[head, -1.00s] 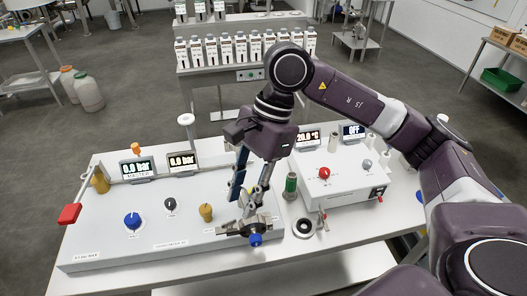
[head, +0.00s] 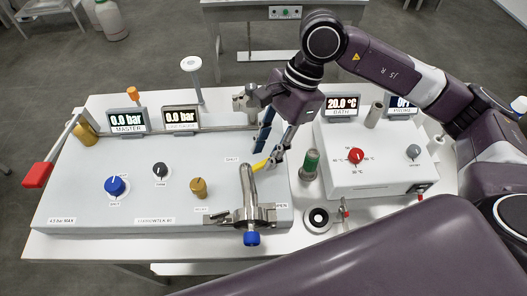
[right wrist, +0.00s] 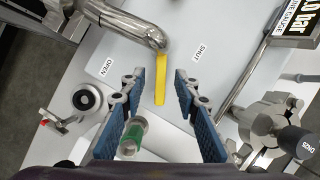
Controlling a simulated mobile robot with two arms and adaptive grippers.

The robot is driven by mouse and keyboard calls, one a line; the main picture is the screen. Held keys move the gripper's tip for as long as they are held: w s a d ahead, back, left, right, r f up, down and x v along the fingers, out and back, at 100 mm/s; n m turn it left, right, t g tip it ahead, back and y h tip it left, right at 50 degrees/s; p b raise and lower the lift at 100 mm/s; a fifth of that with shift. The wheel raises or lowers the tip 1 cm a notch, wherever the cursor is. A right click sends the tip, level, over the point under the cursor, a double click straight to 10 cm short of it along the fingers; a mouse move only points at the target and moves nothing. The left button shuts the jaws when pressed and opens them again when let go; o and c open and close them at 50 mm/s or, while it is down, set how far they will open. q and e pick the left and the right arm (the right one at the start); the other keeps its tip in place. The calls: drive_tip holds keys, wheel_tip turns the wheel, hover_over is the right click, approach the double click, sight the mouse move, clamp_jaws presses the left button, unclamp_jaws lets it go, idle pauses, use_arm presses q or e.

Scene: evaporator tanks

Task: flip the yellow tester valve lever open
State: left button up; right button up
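The yellow tester valve lever (head: 262,165) sits by the upper end of the bent metal pipe (head: 248,185) on the grey panel. In the right wrist view the lever (right wrist: 160,78) points from the pipe end toward my gripper, between the OPEN label (right wrist: 106,67) and the SHUT label (right wrist: 200,52). My right gripper (right wrist: 158,83) is open, with its blue-padded fingers on either side of the lever and visible gaps at both sides. In the head view my right gripper (head: 269,153) is over the lever's free end. My left gripper is out of view.
A green cylinder (head: 310,164) and a black-and-white ring (head: 318,217) stand right of the panel, near the white bath unit (head: 350,180). A metal clamp with a blue knob (head: 251,238) is at the panel's front. Gauge displays (head: 128,121) stand behind, reading 0.0 bar.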

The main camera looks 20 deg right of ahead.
sight(262, 167)
drive_tip(key=shift+x, duration=0.9)
drive_tip(key=shift+w+a+f, duration=0.1)
drive_tip(key=shift+f, duration=0.1)
clamp_jaws()
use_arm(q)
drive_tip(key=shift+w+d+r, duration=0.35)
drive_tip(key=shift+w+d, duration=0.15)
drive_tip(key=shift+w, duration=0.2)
